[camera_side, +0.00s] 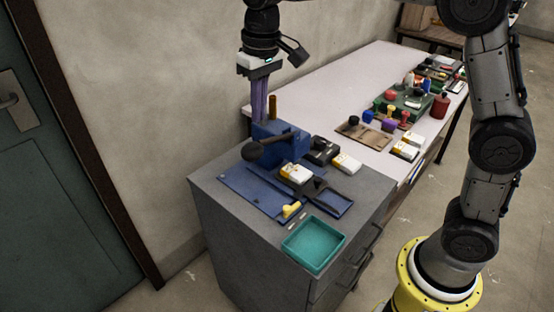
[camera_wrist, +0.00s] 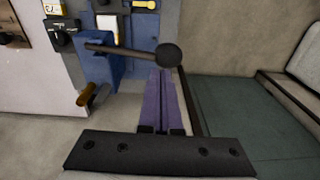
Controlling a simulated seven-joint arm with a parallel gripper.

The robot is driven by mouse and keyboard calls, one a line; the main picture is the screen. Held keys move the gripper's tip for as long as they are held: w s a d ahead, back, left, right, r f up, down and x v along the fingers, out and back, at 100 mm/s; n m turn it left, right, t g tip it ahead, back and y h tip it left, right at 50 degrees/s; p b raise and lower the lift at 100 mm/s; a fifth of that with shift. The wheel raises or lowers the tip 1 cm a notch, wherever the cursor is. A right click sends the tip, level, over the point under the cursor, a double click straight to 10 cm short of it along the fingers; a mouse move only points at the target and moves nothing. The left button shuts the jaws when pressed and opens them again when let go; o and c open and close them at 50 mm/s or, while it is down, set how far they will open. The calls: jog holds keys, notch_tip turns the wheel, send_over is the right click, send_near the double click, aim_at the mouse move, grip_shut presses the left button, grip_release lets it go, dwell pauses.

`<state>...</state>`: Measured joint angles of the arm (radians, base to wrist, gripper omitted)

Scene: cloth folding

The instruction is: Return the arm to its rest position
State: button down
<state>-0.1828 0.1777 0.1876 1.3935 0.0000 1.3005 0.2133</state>
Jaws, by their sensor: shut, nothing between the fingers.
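My gripper (camera_side: 259,108) hangs from the wrist at the upper middle of the side view, with its purple fingers pointing down. In the wrist view the purple fingers (camera_wrist: 160,100) lie side by side, shut, with nothing between them. The fingers are just behind and above a blue press-like device (camera_side: 280,145) with a dark ball-ended lever (camera_side: 268,146). The lever also shows in the wrist view (camera_wrist: 130,50), past the fingertips. I cannot tell how close the fingers are to the device. No cloth shows in either view.
A grey cabinet (camera_side: 215,190) carries the blue device, a teal tray (camera_side: 313,245), a yellow piece (camera_side: 291,210) and white-and-yellow boxes (camera_side: 297,173). A white table (camera_side: 330,85) behind holds stamps and boxes. A wall (camera_side: 150,90) and a door (camera_side: 50,200) stand at left.

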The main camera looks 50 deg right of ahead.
jog(key=s+d+r+t, duration=0.2)
jog(key=s+d+r, duration=0.1)
jog(key=s, duration=0.5)
jog(key=s+d+r+t, duration=0.1)
jog(key=s+d+r, duration=0.25)
jog(key=s, duration=0.35)
jog(key=s+d+f+t, duration=0.1)
jog(key=s+f, duration=0.8)
jog(key=s, duration=0.2)
jog(key=shift+s+d+t, duration=0.15)
jog(key=shift+d+t, duration=0.05)
jog(key=shift+t, duration=0.1)
jog(key=shift+f, duration=0.1)
